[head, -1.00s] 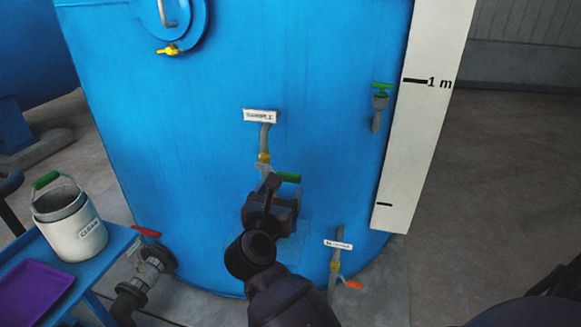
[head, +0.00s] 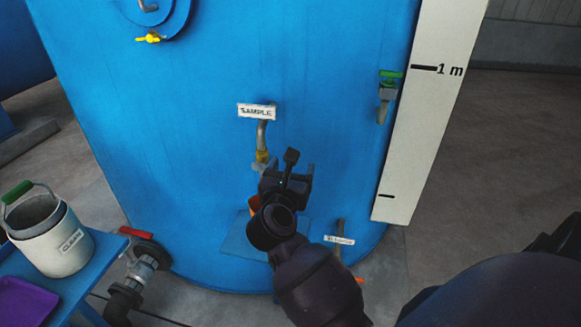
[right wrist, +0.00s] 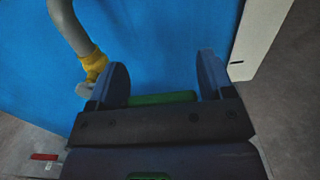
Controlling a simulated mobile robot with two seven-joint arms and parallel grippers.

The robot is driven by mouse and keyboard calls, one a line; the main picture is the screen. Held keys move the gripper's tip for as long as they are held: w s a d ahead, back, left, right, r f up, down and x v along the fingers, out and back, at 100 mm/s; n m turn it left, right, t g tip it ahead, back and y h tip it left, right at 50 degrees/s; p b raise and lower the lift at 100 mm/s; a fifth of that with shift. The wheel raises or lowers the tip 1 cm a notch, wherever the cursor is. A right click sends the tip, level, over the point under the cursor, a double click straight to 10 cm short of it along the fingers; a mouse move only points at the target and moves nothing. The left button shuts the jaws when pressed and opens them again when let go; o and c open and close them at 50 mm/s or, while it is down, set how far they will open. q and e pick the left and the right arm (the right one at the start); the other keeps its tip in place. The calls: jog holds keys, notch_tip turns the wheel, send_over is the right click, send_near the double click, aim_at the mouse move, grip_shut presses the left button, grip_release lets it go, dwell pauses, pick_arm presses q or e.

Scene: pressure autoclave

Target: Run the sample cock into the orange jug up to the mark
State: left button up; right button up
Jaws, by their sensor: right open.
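The sample cock (head: 262,157) hangs under the SAMPLE label (head: 256,111) on the blue tank. It has a grey bent pipe and a yellow fitting, also seen in the right wrist view (right wrist: 94,65). My right gripper (head: 287,172) is in front of the cock, hiding its lever in the head view. In the right wrist view its fingers are apart, with the green lever (right wrist: 162,98) showing between them. I cannot tell whether they touch it. A sliver of the orange jug (head: 254,205) shows behind my right arm; its mark is hidden. My left gripper is out of view.
The jug is at a blue shelf (head: 236,240) on the tank. A white CLEAN pail (head: 62,245) and a purple tray (head: 22,300) stand on a blue table at left. A red-handled valve (head: 140,255) and a lower labelled cock (head: 340,240) flank the shelf.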

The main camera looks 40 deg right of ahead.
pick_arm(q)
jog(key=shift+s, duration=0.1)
pick_arm(e)
jog(key=shift+c, duration=0.6)
jog(key=c, duration=0.9)
notch_tip(320, 180, down, 2)
jog(key=m+b, duration=0.3)
jog(key=shift+f, duration=0.1)
jog(key=o, duration=1)
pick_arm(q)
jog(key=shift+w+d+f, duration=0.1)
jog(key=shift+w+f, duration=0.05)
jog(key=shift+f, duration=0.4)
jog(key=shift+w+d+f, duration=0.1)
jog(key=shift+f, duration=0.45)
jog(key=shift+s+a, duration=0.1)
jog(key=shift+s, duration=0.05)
pick_arm(e)
jog(key=shift+a, duration=0.2)
